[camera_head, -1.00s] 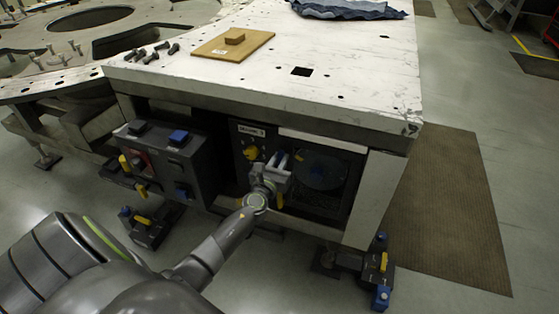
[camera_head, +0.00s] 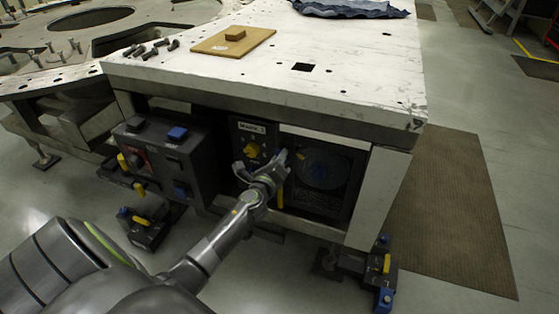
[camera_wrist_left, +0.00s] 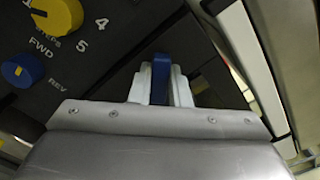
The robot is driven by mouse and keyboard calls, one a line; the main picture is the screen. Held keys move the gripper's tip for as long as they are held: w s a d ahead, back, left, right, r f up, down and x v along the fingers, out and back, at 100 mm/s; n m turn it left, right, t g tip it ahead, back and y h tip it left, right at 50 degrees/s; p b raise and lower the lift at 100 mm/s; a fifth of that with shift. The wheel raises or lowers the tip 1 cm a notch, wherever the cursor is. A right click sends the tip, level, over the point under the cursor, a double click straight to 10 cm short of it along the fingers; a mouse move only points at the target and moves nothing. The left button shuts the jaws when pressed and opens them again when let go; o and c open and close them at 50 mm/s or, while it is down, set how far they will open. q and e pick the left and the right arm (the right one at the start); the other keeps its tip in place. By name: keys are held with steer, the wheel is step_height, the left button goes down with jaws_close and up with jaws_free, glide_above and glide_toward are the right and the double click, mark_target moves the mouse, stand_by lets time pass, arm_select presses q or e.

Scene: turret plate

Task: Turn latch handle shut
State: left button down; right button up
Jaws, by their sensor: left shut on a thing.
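My left gripper (camera_head: 265,168) is at the front of the machine panel under the white table, right of a yellow knob (camera_head: 252,150). In the left wrist view its two pale fingers (camera_wrist_left: 160,85) are shut on a blue handle (camera_wrist_left: 160,78), which stands upright between them in that picture. I take this to be the latch handle. The fingers and wrist hide most of the handle and its mount in the head view. My right gripper is not in view.
The wrist view shows the yellow numbered knob (camera_wrist_left: 55,14) and a blue FWD/REV knob (camera_wrist_left: 22,70) left of the fingers. A dark control box (camera_head: 165,165) stands left of the panel. A dark window (camera_head: 322,172) is to the right. A yellow bar (camera_head: 280,197) is below the gripper.

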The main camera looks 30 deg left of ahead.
arm_select(q)
steer(key=shift+a+f+n+b, duration=0.15)
steer(key=shift+n+b, duration=0.8)
steer(key=shift+n, duration=1.3)
steer(key=shift+d+f+n+b, duration=0.1)
steer(key=shift+n+b, duration=0.8)
steer(key=shift+n, duration=1.35)
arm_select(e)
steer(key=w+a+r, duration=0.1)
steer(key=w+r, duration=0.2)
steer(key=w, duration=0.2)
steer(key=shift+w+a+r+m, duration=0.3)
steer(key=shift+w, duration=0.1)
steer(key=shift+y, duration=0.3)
arm_select(q)
steer(key=c, duration=1.4)
jaws_free()
steer(key=shift+o, duration=0.2)
